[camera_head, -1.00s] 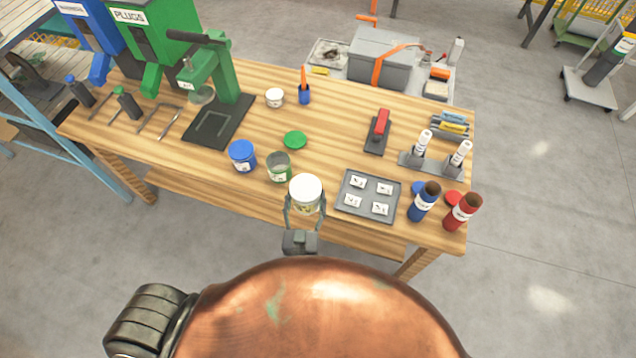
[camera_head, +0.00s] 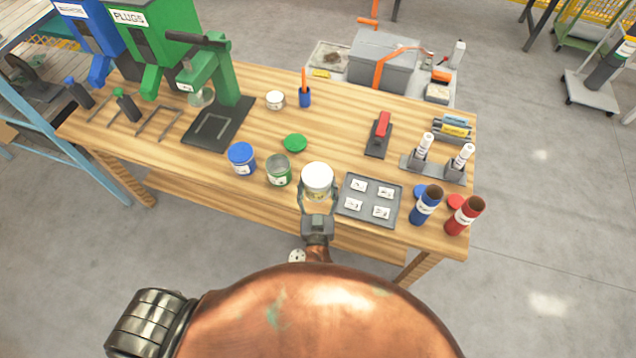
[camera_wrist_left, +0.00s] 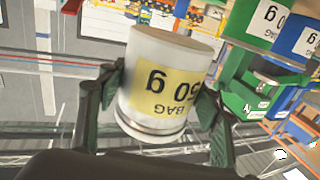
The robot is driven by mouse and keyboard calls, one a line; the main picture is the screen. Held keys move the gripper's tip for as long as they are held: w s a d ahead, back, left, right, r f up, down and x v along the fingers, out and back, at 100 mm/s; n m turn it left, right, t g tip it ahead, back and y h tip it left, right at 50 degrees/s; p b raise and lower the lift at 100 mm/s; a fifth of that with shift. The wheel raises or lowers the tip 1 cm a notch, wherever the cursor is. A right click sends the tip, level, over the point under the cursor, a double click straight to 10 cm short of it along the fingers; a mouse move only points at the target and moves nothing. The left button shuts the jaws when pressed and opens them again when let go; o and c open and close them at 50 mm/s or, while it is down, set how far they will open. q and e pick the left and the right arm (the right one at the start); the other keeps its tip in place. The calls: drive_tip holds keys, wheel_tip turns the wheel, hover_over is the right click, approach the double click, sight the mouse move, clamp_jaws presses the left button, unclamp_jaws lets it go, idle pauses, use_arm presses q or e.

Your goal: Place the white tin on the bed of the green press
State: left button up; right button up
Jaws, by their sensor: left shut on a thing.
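The white tin (camera_head: 317,178) with a yellow label is between the fingers of my left gripper (camera_head: 317,200), at the table's front edge. In the left wrist view the tin (camera_wrist_left: 160,85) fills the middle, with a dark finger on each side, and the gripper (camera_wrist_left: 155,110) is shut on it. How far the tin is above the table is hard to tell. The green press (camera_head: 222,75) stands at the back left, its arm and round head over a dark flat bed (camera_head: 203,135). No object lies on the visible bed. My right gripper is not in view.
Left of the held tin stand an open green tin (camera_head: 279,172) and a blue tin (camera_head: 241,160). A green lid (camera_head: 295,143) lies behind them. A grey tray (camera_head: 349,207) is close on the right. A small white container (camera_head: 275,99) and blue cup (camera_head: 304,97) stand beyond.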

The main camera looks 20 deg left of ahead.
use_arm(q)
drive_tip(key=w+f+b, duration=0.1)
drive_tip(key=w+f, duration=0.1)
drive_tip(key=w+a+f+b, duration=0.1)
drive_tip(key=w+f, duration=0.1)
drive_tip(key=w+f+b, duration=0.1)
drive_tip(key=w+f, duration=0.1)
drive_tip(key=shift+a+f, duration=0.3)
drive_tip(key=shift+a, duration=0.1)
drive_tip(key=shift+w+f+b, duration=0.25)
drive_tip(key=shift+f+b, duration=0.1)
drive_tip(key=shift+f, duration=1)
drive_tip(key=shift+f, duration=0.15)
drive_tip(key=o, duration=2)
